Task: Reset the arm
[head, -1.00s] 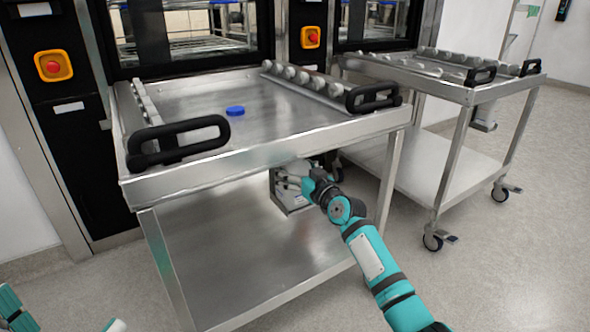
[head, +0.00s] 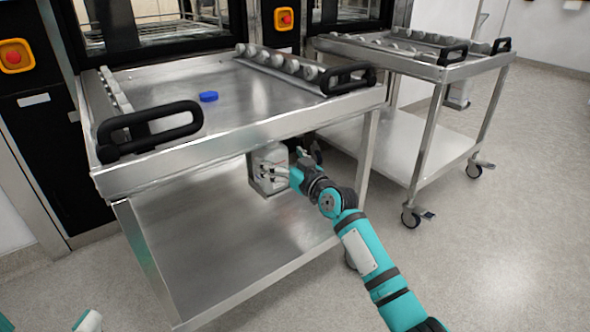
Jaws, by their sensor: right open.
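My right arm reaches in from the lower right. Its dark gripper (head: 312,154) is open and appears empty, just below the front edge of the near steel cart (head: 235,138), towards its right side. The fingers are small and partly hard to make out. A grey box-like unit (head: 268,168) shows under the cart's top, just left of the gripper; I cannot tell whether they touch. Only a small piece of my left arm shows at the bottom left; its gripper is out of view.
The near cart has black handles (head: 150,130), roller rails and a blue disc (head: 208,96) on top. A second cart (head: 415,65) stands to the right. Washers with red buttons (head: 286,19) stand behind. The floor (head: 500,240) at the right is clear.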

